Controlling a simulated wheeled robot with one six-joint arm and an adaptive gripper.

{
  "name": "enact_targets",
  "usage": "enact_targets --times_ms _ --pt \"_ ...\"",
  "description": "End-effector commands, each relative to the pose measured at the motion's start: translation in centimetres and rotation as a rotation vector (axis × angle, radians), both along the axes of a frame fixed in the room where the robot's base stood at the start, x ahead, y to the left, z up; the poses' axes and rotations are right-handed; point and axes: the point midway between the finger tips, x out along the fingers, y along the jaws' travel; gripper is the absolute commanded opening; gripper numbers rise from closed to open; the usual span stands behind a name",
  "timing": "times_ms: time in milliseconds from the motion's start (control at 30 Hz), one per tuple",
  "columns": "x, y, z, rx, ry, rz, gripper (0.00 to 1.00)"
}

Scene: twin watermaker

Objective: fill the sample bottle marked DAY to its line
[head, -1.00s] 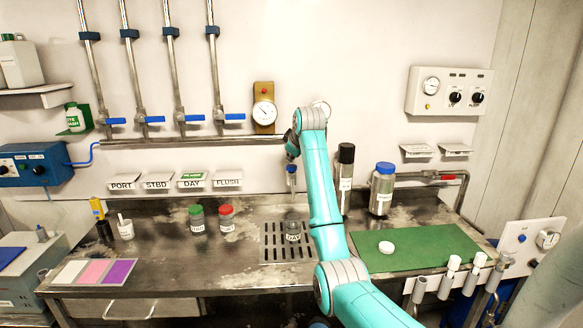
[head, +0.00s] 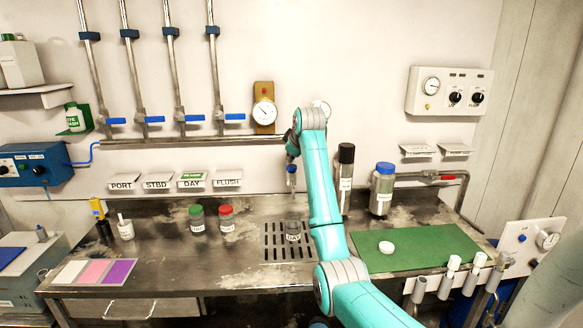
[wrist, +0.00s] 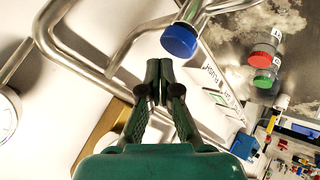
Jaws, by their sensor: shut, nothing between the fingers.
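The DAY sample bottle (head: 293,229) stands upright and uncapped-looking on the slotted drain grate (head: 268,253); its fill level is too small to tell. A metal spout with a blue end (head: 291,170) hangs above it. My gripper (head: 291,150) is near the top of this spout, partly hidden by my arm. In the wrist view my gripper (wrist: 160,68) has its fingers together and empty, apart from the pipe's blue end (wrist: 180,41), which lies just beyond and to the right of the tips. Whether water runs is not visible.
Blue-handled valves (head: 193,118) line the back pipes above the PORT, STBD, DAY and FLUSH labels (head: 192,181). Green-capped (head: 196,210) and red-capped (head: 226,210) bottles stand left of the grate. A white lid (head: 386,247) lies on the green mat (head: 430,250). Tall containers (head: 382,190) stand behind.

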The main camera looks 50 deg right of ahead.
Motion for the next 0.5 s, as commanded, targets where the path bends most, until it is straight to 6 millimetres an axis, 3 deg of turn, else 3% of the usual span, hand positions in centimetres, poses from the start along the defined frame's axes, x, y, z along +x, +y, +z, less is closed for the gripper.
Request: enact_targets --times_ms 500 --pt "-0.02 0.01 -0.84 0.0 0.0 0.0 0.0"
